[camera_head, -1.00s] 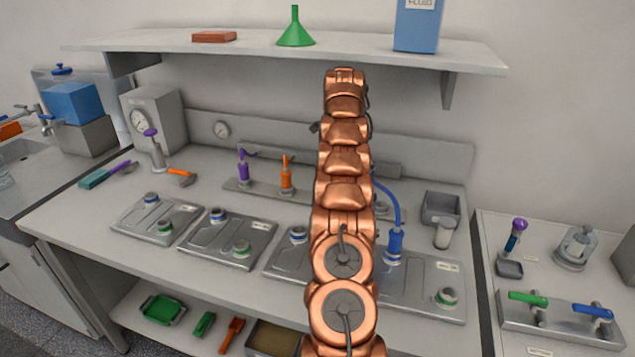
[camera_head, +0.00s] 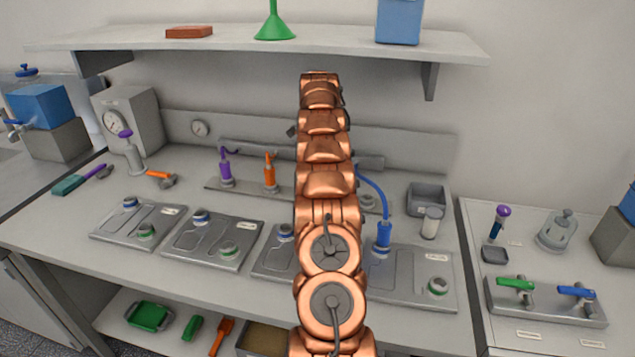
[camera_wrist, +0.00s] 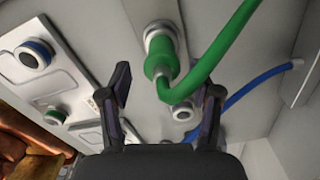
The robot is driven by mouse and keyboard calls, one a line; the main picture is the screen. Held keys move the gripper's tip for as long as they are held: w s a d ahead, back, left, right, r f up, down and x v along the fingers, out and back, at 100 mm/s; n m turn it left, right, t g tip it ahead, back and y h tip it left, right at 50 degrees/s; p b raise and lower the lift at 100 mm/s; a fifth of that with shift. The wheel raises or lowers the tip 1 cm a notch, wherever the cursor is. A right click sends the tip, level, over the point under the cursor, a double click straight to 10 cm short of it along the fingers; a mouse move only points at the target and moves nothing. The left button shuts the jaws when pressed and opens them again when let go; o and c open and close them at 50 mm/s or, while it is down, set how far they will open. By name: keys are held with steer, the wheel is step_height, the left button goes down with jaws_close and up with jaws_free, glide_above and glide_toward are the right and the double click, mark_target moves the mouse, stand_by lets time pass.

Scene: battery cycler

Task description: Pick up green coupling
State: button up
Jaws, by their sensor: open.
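The green coupling (camera_wrist: 161,62) with its thick green hose (camera_wrist: 215,58) shows in the wrist view, seated on a round grey port. In the head view it is hidden behind my arm. My gripper (camera_wrist: 167,85) is open and empty, its two fingers spread on either side below the coupling in the picture, apart from it. In the head view my gripper is hidden behind my arm.
Purple (camera_head: 226,170) and orange (camera_head: 270,172) couplings stand on the back rail. A blue coupling (camera_head: 383,236) with a blue hose stands on the right plate. Plates with blue- and green-ringed ports cover the bench front. A shelf (camera_head: 250,48) hangs above.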

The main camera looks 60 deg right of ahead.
steer(key=shift+w+f+p, duration=0.1)
steer(key=shift+f+p, duration=0.7)
steer(key=shift+f, duration=1.35)
steer(key=shift+d, duration=0.1)
jaws_close()
